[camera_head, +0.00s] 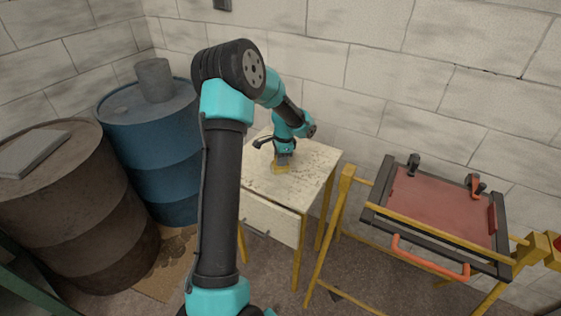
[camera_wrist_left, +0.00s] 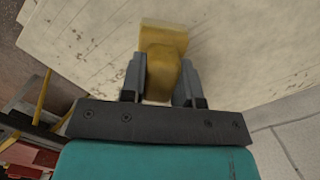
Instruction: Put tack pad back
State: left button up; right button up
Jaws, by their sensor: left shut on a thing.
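The tack pad (camera_wrist_left: 162,72) is a yellow block between the two grey fingers of my left gripper (camera_wrist_left: 161,78) in the left wrist view. The fingers are shut on it. In the head view the tack pad (camera_head: 281,168) shows as a small yellow patch under my left gripper (camera_head: 283,158), at the top of the small worn table (camera_head: 314,172). I cannot tell whether the pad touches the tabletop. My right gripper is not in view.
A blue drum (camera_head: 160,170) with a grey can (camera_head: 154,79) on top and a brown drum (camera_head: 75,215) stand left. A yellow stand holds a dark frame with a red panel (camera_head: 440,205) at right. The table has an open-looking drawer front (camera_head: 268,217). A block wall is behind.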

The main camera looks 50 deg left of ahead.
pick_arm(q)
jog(key=shift+f, duration=0.75)
jog(key=shift+f, duration=0.1)
jog(key=o, duration=0.9)
jog(key=r, duration=0.4)
jog(key=w+r, duration=0.1)
jog(key=r, duration=0.7)
jog(key=shift+w+d+r, duration=0.1)
jog(key=shift+w+d, duration=0.05)
jog(key=shift+d, duration=0.15)
jog(key=shift+d, duration=0.1)
